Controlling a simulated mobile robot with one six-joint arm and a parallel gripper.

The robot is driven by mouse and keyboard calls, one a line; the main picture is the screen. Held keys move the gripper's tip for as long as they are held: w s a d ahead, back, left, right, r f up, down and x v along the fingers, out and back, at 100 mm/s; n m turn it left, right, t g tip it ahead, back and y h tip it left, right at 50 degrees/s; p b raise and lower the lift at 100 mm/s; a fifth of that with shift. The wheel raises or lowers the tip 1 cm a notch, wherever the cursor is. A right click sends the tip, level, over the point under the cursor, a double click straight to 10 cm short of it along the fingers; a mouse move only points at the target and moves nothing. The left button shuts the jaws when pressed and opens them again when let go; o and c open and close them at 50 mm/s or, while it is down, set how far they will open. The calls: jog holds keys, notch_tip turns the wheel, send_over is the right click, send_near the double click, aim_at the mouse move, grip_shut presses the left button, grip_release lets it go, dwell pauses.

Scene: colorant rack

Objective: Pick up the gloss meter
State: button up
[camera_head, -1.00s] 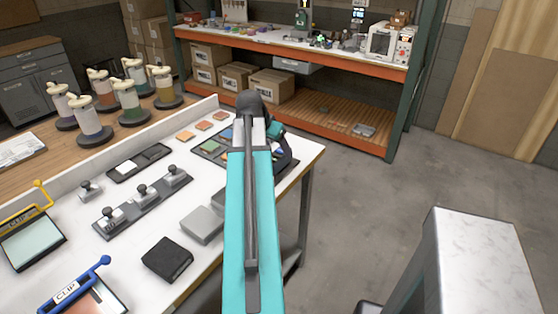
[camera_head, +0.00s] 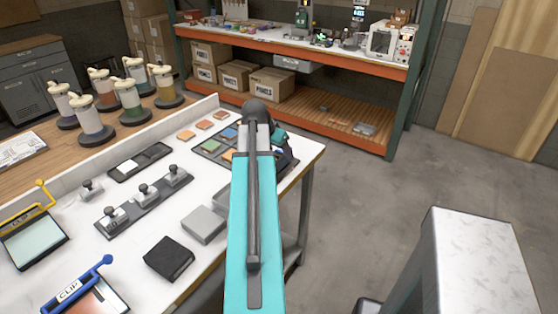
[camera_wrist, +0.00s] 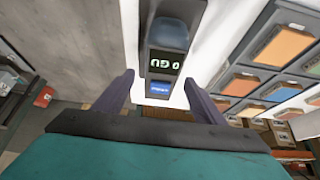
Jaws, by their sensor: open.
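The gloss meter (camera_wrist: 168,32) is a dark grey device with a black display reading "0 GU" and a small blue label, in the upper middle of the wrist view. It stands on a white surface. My gripper (camera_wrist: 159,78) is open, with one dark finger on each side of the meter's near, display end. I see no clear contact between the fingers and the meter. In the head view my own arm covers the meter, and my fingertips are hidden there too.
Colour sample tiles (camera_wrist: 284,45) in a dark rack lie right of the meter. On the white bench (camera_head: 130,260) are a black box (camera_head: 169,258), a grey box (camera_head: 204,224) and a holder (camera_head: 145,205) with several grey-knobbed pieces. Open floor (camera_head: 370,220) lies right of the bench.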

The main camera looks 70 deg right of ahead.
jog(key=shift+p+x, duration=0.8)
jog(key=shift+x, duration=1.5)
jog(key=shift+a, duration=0.1)
jog(key=c, duration=1.5)
jog(key=shift+o, duration=0.2)
jog(key=shift+r, duration=0.2)
jog(key=shift+r+b, duration=0.85)
jog(key=shift+r, duration=0.7)
jog(key=s+a+b, duration=0.4)
jog(key=s+a, duration=0.2)
jog(key=a, duration=0.2)
jog(key=shift+s+a+r, duration=0.3)
jog(key=shift+s+r, duration=0.05)
jog(key=shift+s, duration=0.05)
jog(key=shift+a+b, duration=0.1)
jog(key=shift+b, duration=0.4)
